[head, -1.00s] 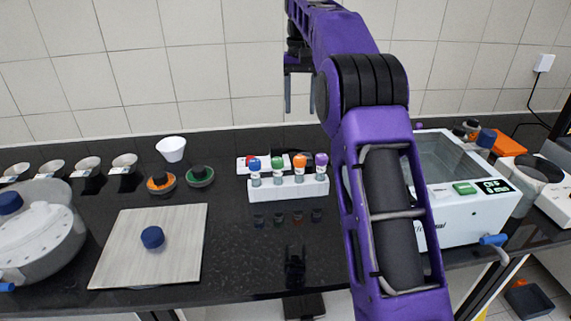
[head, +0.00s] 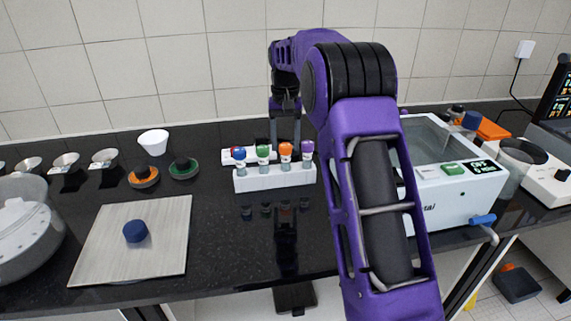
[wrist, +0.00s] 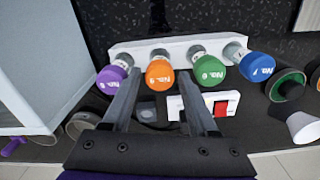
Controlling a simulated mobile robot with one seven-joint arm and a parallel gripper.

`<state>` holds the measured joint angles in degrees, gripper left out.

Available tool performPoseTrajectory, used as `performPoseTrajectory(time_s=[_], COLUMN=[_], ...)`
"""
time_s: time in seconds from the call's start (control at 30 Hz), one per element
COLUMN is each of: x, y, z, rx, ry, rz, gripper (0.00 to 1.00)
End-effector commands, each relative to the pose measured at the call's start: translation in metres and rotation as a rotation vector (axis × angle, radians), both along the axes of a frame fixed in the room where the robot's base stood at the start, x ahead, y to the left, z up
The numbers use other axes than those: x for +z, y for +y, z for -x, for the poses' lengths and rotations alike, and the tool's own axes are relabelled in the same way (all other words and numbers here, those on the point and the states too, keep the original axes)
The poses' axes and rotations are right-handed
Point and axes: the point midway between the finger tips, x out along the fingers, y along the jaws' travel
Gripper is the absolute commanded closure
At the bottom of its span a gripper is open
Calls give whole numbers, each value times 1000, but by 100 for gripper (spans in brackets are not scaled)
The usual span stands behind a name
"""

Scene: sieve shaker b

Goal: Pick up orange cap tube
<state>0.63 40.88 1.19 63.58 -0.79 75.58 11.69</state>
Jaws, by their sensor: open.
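The orange cap tube (head: 285,149) stands upright in the white rack (head: 275,181), between the green cap tube (head: 263,151) and the purple cap tube (head: 307,148). In the wrist view the orange cap (wrist: 159,74) lies between my two fingertips. My gripper (head: 285,138) is open, with its fingers pointing down just above and behind the orange cap in the head view. In the wrist view my gripper (wrist: 159,76) has one finger on the purple side and one on the green side. I cannot tell whether either finger touches a cap.
A blue cap tube (head: 239,155) stands at the rack's left end. A white switch box (wrist: 212,104) with a red rocker sits behind the rack. A white machine (head: 455,190) stands to the right. A pale board (head: 165,235) lies on the dark counter to the left.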

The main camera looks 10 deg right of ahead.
Motion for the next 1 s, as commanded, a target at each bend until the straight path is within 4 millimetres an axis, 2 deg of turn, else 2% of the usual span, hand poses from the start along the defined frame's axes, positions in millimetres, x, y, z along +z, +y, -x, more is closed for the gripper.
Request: performPoseTrajectory(time_s=[0.03,0.2,0.47,0.77,0.8,1.0], x=[-10,-26,-26,-26,-26,-26], y=[0,0,0,0,0,0], z=[2,1,1,1,1,1], rx=[0,0,0,0,0,0], ry=[2,1,-1,-1,-1,-1], rz=[0,-1,-1,-1,-1,-1], gripper=[41,41,43,97,100,100])
